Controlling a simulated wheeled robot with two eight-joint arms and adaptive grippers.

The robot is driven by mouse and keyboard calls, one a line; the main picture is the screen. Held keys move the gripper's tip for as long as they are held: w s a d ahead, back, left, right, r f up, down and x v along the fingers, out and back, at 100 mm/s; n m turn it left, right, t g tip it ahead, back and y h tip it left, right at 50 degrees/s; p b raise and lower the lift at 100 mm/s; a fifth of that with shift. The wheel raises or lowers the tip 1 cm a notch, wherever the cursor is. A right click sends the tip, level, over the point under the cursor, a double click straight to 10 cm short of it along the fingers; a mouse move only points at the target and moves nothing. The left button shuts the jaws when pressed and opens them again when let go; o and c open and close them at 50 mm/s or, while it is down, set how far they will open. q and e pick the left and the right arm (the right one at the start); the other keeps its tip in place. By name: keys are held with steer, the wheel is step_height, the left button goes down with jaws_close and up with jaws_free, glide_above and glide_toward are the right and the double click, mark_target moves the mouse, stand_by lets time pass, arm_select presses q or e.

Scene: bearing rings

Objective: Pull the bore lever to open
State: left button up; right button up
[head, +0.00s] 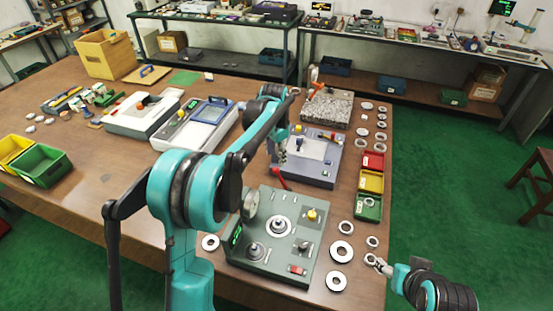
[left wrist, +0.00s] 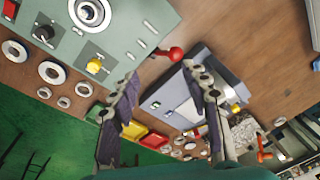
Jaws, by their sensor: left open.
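The green-grey bore station (head: 268,258) stands at the front of the table, with dials, a yellow knob and a round disc at its back left. The lever with a red end (head: 279,180) sticks out from its back edge. In the left wrist view the lever's red ball (left wrist: 175,54) shows just beyond and between the fingertips, apart from them. My left gripper (head: 279,155) is open and empty above the lever, pointing down; its two spread fingers also show in the wrist view (left wrist: 160,72). My right gripper (head: 376,264) is low at the table's right edge, too small to read.
A grey-blue device (head: 312,172) stands just behind the lever, under my left arm. Red, yellow and green bins (head: 368,207) line the right side. Several metal rings (head: 341,251) lie right of the station. A granite block (head: 327,108) stands farther back.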

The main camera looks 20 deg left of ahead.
arm_select(q)
steer(key=m+g+p, duration=0.1)
steer(key=p, duration=0.1)
glide_toward(276, 168)
steer(key=shift+s+f, duration=0.1)
steer(key=shift+f, duration=0.25)
steer(key=shift+f+m, duration=0.3)
steer(key=shift+f, duration=0.05)
steer(key=f, duration=0.5)
steer(key=f+b, duration=0.1)
steer(key=f, duration=0.2)
steer(key=shift+w+f, duration=0.1)
steer(key=shift+w, duration=0.2)
arm_select(e)
step_height(276, 168, up, 2)
steer(key=shift+r, duration=0.1)
arm_select(q)
jaws_close()
